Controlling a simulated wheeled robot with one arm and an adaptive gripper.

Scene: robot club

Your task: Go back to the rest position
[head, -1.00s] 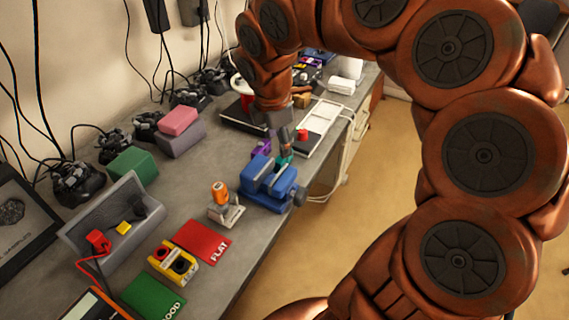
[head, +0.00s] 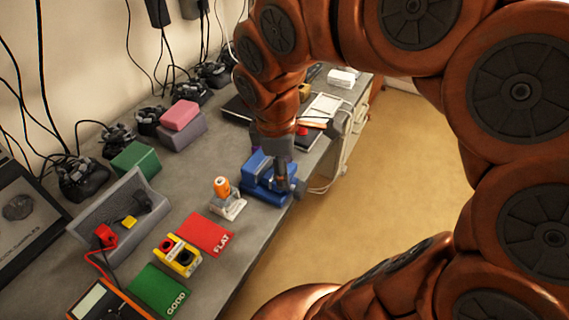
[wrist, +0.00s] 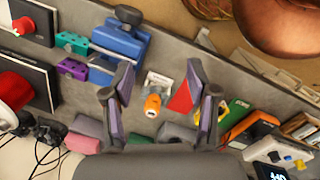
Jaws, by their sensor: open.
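My gripper (head: 278,172) is open and empty. In the head view it hangs over the bench in front of the blue vise (head: 257,183), hiding part of it. In the wrist view my gripper (wrist: 160,78) has its two fingers spread wide. The orange-topped piece in its pale holder (wrist: 152,103) shows between them, with nothing gripped. The blue vise (wrist: 121,40) is to the left there. I cannot tell how high my gripper is above the bench.
A red FLAT mat (head: 205,234), a green GOOD mat (head: 158,292) and a yellow button box (head: 177,256) lie on the near bench. A grey open box (head: 92,228) stands left. Pink and green blocks line the wall side. Open floor (head: 345,225) lies right of the bench.

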